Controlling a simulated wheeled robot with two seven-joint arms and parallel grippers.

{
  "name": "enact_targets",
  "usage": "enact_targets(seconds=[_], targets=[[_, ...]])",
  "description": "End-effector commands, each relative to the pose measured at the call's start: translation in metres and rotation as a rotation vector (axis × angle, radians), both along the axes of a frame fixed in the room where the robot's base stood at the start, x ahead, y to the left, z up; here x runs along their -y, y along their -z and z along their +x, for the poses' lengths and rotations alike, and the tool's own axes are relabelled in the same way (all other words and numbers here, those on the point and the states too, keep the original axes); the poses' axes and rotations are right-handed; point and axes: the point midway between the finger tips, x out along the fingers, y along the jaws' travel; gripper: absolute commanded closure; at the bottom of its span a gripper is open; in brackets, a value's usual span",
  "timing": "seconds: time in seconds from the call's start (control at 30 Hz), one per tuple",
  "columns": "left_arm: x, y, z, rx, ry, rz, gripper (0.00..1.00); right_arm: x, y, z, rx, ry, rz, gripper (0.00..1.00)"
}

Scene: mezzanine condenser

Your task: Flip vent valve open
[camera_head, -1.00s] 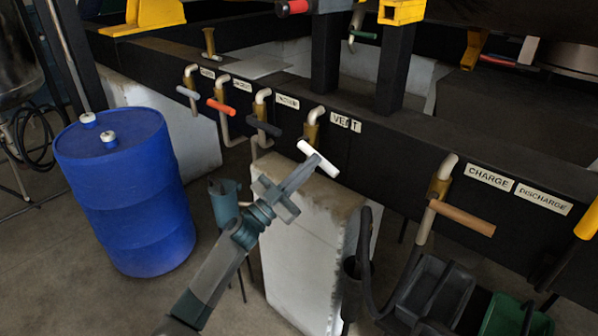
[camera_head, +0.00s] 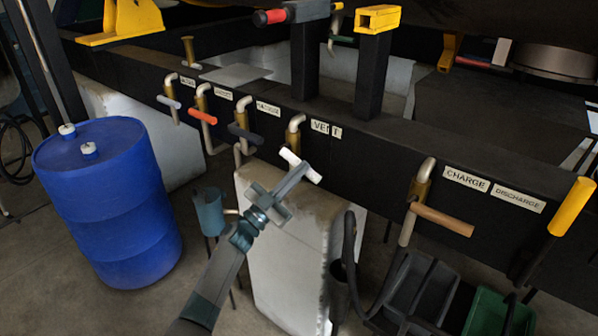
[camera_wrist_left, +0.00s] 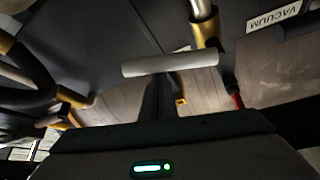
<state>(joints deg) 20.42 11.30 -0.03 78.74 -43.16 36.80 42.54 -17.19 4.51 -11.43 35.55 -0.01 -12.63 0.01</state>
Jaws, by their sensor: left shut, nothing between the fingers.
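The vent valve (camera_head: 295,138) has a brass body under a bent pale pipe, left of the VENT label (camera_head: 326,129). Its white handle (camera_head: 287,156) slants down to the right in the head view. My left gripper (camera_head: 302,170) is shut and empty, its tip overlapping the middle of the handle and hiding part of it. In the left wrist view the handle (camera_wrist_left: 170,64) lies crosswise just beyond the dark shut fingers (camera_wrist_left: 158,95). I cannot tell whether they touch. My right gripper is not in view.
Valves with dark (camera_head: 245,134), red (camera_head: 203,116) and grey-blue (camera_head: 168,102) handles line the black beam leftward. The charge valve's wooden handle (camera_head: 442,219) juts out at right. A pale block (camera_head: 285,240) stands below, a blue drum (camera_head: 108,205) at left.

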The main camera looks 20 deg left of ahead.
Motion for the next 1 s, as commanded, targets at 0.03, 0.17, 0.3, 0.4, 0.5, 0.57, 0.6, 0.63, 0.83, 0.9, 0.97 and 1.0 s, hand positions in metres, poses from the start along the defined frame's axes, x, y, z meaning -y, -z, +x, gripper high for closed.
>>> enact_targets(seconds=[0.03,0.17,0.3,0.4,0.5,0.57,0.6,0.63,0.83,0.9,0.97,1.0], targets=[[0.0,0.0,0.0,0.0,0.0,0.001,1.0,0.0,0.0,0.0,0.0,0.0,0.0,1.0],[0.0,0.002,0.0,0.004,0.0,0.011,1.0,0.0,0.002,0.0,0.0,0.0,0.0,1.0],[-0.001,0.005,0.0,0.012,0.0,0.038,1.0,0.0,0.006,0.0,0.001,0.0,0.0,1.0],[-0.001,0.006,0.0,0.016,0.0,0.048,1.0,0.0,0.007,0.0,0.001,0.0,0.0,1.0],[-0.002,0.007,0.0,0.019,0.0,0.058,1.0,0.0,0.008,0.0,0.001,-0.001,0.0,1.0],[-0.002,0.007,0.001,0.021,-0.001,0.064,1.0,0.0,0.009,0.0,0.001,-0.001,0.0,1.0],[-0.002,0.008,0.001,0.023,0.0,0.069,1.0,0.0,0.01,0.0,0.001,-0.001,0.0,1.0],[-0.002,0.009,0.001,0.024,-0.001,0.073,1.0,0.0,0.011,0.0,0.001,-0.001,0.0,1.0],[-0.004,0.015,0.002,0.044,-0.001,0.13,1.0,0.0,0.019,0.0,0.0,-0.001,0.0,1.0],[-0.006,0.019,0.002,0.056,-0.002,0.163,1.0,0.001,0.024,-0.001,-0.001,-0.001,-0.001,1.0],[-0.007,0.023,0.002,0.068,-0.001,0.199,1.0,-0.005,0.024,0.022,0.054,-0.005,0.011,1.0],[-0.008,0.026,0.003,0.078,-0.001,0.226,1.0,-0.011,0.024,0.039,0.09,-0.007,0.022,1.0]])
